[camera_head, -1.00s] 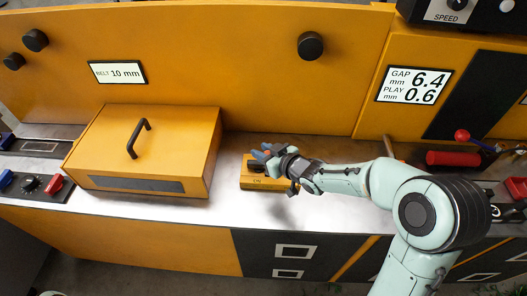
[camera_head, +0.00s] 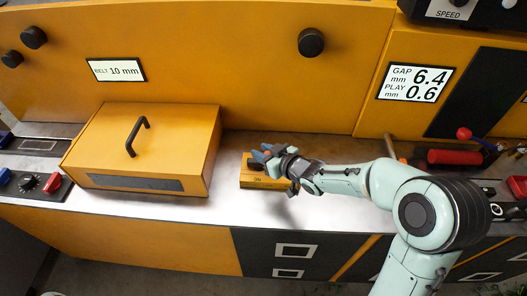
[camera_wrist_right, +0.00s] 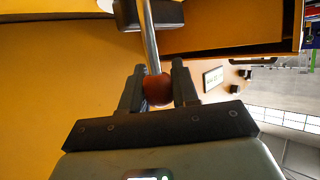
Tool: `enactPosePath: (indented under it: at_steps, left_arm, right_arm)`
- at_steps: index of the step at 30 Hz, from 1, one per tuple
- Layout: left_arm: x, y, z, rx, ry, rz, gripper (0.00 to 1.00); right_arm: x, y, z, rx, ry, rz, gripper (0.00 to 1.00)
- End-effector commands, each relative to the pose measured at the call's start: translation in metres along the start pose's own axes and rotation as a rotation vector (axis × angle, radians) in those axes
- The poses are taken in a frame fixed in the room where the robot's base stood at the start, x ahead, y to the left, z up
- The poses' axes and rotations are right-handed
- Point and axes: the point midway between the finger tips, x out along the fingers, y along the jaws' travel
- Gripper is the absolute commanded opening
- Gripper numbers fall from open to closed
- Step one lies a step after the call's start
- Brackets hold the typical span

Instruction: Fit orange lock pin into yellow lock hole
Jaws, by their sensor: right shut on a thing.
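My right gripper (camera_head: 270,152) is over a small yellow box (camera_head: 262,182) on the bench, its fingers near the box's back edge. In the right wrist view, the right gripper (camera_wrist_right: 159,88) is shut on a rounded orange-red knob (camera_wrist_right: 157,91). A metal rod (camera_wrist_right: 150,40) runs from the knob up to a black block (camera_wrist_right: 148,14). I cannot tell whether this knob and rod are the orange lock pin. No yellow lock hole can be made out; the gripper hides part of the small box. My left gripper is not in view.
A large yellow case (camera_head: 150,150) with a black handle stands left of the small box. A red cylinder (camera_head: 455,157) and a red ball-topped lever (camera_head: 463,134) are at the right. The metal bench (camera_head: 225,205) has free room in front.

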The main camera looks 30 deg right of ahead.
Motion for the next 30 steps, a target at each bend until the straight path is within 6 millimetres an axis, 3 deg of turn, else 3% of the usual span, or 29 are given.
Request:
enactPosePath:
  at_steps: [30]
  left_arm:
    - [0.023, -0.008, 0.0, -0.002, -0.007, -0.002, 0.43]
  right_arm:
    - [0.01, 0.0, 0.024, 0.0, 0.001, 0.0, 0.0]
